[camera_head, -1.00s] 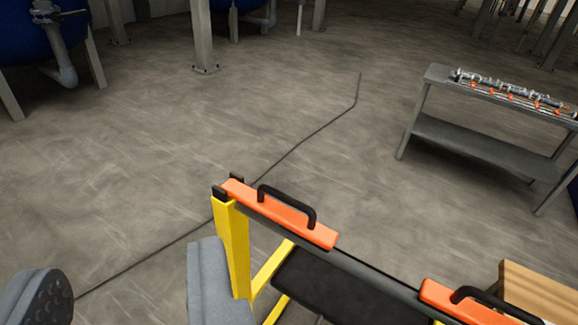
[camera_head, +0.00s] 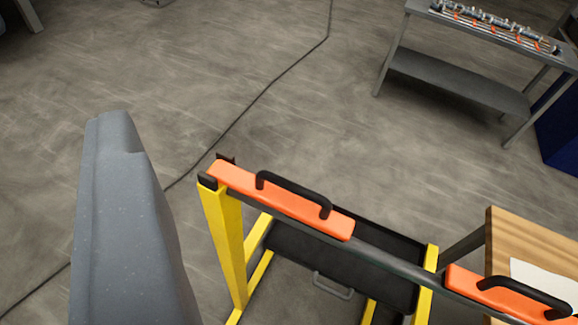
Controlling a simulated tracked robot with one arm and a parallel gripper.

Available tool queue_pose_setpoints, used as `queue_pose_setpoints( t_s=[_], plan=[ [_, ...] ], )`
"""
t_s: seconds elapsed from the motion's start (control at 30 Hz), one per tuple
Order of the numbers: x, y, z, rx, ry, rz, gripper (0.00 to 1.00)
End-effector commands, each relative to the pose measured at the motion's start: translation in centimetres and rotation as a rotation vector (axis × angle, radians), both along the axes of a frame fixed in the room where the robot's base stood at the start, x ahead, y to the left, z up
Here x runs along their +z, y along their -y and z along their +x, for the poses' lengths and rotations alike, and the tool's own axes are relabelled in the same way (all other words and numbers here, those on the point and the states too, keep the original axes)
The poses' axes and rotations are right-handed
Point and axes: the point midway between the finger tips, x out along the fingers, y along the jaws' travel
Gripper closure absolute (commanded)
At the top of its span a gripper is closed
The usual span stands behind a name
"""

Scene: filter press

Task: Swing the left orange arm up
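The left orange arm (camera_head: 285,205) lies flat along a dark rail on top of a yellow frame (camera_head: 226,240). It has a black handle (camera_head: 295,190) on its upper face. A second orange arm (camera_head: 475,288), also with a black handle, lies on the same rail at the lower right. A large grey part of mine, likely one side of my gripper (camera_head: 125,220), stands at the left, apart from the left orange arm in the picture. No pair of fingertips shows, so I cannot tell the gripper's opening. Nothing is seen held.
A black tray (camera_head: 340,268) hangs inside the yellow frame. A wooden table (camera_head: 535,240) with a white sheet stands at the right. A grey bench (camera_head: 450,80) with metal parts is at the back right. The concrete floor left of the frame is clear.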

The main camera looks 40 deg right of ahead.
Motion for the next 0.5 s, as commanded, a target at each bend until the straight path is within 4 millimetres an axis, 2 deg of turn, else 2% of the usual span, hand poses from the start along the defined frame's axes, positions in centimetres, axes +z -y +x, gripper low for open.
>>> queue_pose_setpoints(
  t_s=[0.13,0.23,0.37,0.5],
  plan=[
    [0.1,0.1,0.2,0.0,-0.006,-0.005,0.66],
    [0.2,0.3,1.0,0.002,-0.041,-0.031,0.66],
    [-0.3,1.0,3.4,0.01,-0.158,-0.115,0.66],
    [-1.4,2.7,6.2,0.041,-0.341,-0.24,0.66]
  ],
)
